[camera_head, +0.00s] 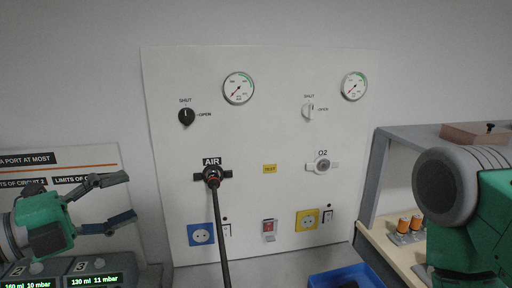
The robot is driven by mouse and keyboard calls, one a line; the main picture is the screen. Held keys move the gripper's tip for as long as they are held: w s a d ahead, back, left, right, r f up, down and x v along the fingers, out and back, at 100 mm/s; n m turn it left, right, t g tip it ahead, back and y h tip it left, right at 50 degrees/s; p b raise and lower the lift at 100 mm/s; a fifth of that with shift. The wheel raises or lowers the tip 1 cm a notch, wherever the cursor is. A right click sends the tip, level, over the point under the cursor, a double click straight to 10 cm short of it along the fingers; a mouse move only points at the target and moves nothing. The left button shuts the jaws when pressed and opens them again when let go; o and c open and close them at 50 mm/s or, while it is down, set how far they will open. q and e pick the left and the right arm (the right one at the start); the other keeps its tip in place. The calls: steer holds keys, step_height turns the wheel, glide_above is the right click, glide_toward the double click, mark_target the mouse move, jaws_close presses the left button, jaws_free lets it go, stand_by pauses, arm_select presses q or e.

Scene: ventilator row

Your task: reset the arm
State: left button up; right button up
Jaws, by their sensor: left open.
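My left gripper (131,197) is at the lower left, its two dark fingers spread wide with nothing between them. It is in front of a white notice board and left of the wall panel (255,130), apart from the hose. My right arm shows as a large grey and green link at the right edge; its gripper is outside the view. On the panel, a black hose (220,235) is plugged into the AIR outlet (212,173) and hangs down. The O2 outlet (318,165) has no hose.
Two gauges (238,88) and two SHUT/OPEN knobs, one black (186,116) and one white (309,110), are on the panel. Sockets and a red switch (268,226) are below. A blue tray (345,278) is at the bottom. A grey-framed shelf (379,180) stands right. Lit displays (95,281) are lower left.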

arm_select(q)
steer(key=s+a+f+n+g+y, duration=0.2)
steer(key=f+n+y, duration=0.45)
steer(key=f, duration=0.75)
steer(key=s+a+f+n+g+y, duration=0.25)
steer(key=f+n, duration=0.65)
steer(key=f, duration=0.5)
steer(key=s+a+f+n+g+y, duration=0.2)
steer(key=s+f+n+g, duration=0.2)
steer(key=s+f+n, duration=0.5)
steer(key=s+a+f+n+g+y, duration=0.1)
steer(key=s+f+n+g+y, duration=0.2)
steer(key=s+f, duration=0.65)
step_height(320, 180, down, 9)
steer(key=b, duration=1.2)
steer(key=shift+s+d+f+m+h, duration=0.15)
steer(key=shift+d+f+m+h, duration=0.05)
steer(key=shift+d+m+h, duration=0.2)
arm_select(e)
step_height(320, 180, down, 13)
steer(key=shift+r, duration=0.2)
steer(key=shift+s, duration=0.15)
